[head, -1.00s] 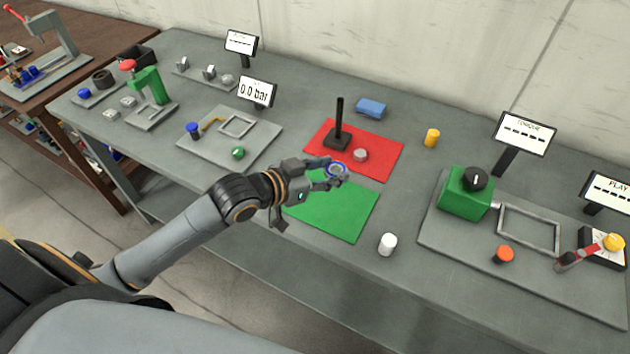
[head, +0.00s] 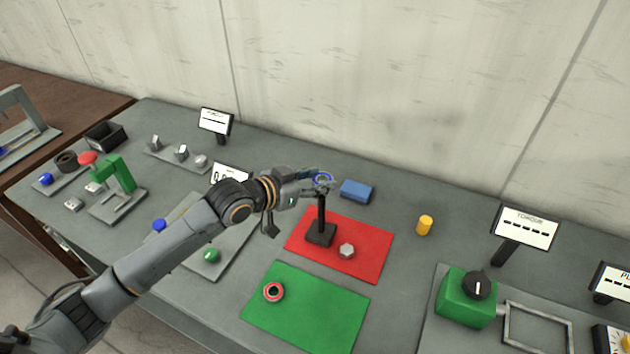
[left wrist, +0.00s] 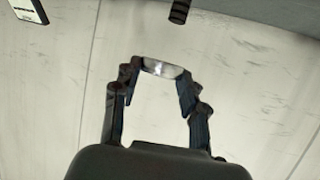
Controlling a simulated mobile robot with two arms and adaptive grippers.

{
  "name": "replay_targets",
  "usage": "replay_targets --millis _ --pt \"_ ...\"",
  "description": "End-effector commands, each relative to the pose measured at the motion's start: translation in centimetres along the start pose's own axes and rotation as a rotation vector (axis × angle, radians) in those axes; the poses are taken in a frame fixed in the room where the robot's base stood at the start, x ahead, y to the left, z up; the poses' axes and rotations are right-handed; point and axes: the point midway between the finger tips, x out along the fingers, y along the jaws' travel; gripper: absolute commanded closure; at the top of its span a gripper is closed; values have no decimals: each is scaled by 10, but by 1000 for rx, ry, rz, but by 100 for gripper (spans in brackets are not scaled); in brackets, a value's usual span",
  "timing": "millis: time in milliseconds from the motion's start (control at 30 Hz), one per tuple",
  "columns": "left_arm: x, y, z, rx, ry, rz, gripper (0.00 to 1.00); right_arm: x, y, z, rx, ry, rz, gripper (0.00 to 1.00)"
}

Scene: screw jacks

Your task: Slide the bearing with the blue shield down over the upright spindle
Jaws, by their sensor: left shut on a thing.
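The bearing with the blue shield (head: 323,179) is held between the fingertips of my left gripper (head: 318,181), which is shut on it. It appears just above the top of the upright black spindle (head: 321,213), whose square base (head: 321,235) stands on the red mat (head: 368,246). In the left wrist view the bearing (left wrist: 162,69) spans the fingertips edge-on. A dark rod that looks like the spindle (left wrist: 180,10) shows at the top edge there, apart from the bearing. Exact alignment cannot be told. My right gripper is not in view.
A grey hexagonal piece (head: 347,251) lies on the red mat beside the spindle. A red-ringed bearing (head: 273,292) lies on the green mat (head: 315,315). A blue block (head: 356,191) lies behind the spindle. A yellow cylinder (head: 425,225) stands to the right.

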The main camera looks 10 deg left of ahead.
Motion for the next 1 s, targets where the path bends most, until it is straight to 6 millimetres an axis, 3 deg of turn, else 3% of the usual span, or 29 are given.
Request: replay_targets --millis 633,1000 --pt "15 0 36 0 2 -1 92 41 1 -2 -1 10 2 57" --pt "23 0 55 -1 1 -1 92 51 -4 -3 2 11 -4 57"
